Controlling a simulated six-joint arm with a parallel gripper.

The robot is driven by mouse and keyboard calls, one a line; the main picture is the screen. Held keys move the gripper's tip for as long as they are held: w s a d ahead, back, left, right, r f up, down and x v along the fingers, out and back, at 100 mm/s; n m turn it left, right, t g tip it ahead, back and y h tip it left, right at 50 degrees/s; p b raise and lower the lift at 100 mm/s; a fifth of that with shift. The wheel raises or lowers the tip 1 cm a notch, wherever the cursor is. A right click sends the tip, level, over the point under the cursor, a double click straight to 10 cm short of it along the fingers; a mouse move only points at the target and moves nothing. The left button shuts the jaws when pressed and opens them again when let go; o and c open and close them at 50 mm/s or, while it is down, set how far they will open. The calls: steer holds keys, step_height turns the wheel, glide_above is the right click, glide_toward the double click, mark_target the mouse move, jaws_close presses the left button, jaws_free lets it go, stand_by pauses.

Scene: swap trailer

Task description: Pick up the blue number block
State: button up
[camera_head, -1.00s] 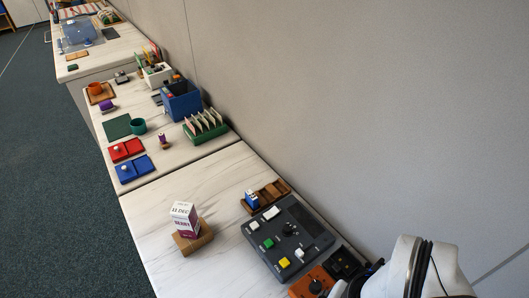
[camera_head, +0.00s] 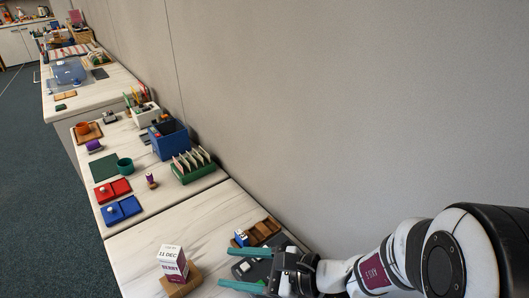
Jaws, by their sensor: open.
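A small blue block with a white face (camera_head: 240,238) sits at the left end of a brown wooden rack (camera_head: 263,231) on the near table. It looks like the blue number block, but its marking is too small to read. My gripper (camera_head: 226,267) reaches in from the right with its two teal fingers apart and nothing between them. In the picture its fingers are just below the blue block and right of the date-block stand. The gripper covers most of the dark control panel (camera_head: 252,268).
White and purple date blocks (camera_head: 172,262) reading "11 DEC" stand on a wooden base (camera_head: 181,284) left of my gripper. The wall runs along the right. Farther back are blue (camera_head: 122,211) and red trays (camera_head: 112,190) and a green card rack (camera_head: 197,170).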

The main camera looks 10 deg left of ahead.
steer(key=w+d+f+m+t, duration=0.2)
steer(key=w+f+m+t, duration=0.2)
steer(key=w+f+m, duration=0.15)
steer(key=m+t+h, duration=0.2)
steer(key=m+h, duration=0.1)
steer(key=m, duration=0.1)
glide_toward(242, 234)
steer(key=shift+t+h, duration=0.3)
steer(key=x, duration=1)
steer(key=shift+s+a+f, duration=0.1)
steer(key=shift+s+a, duration=0.05)
steer(key=shift+a, duration=0.2)
jaws_close()
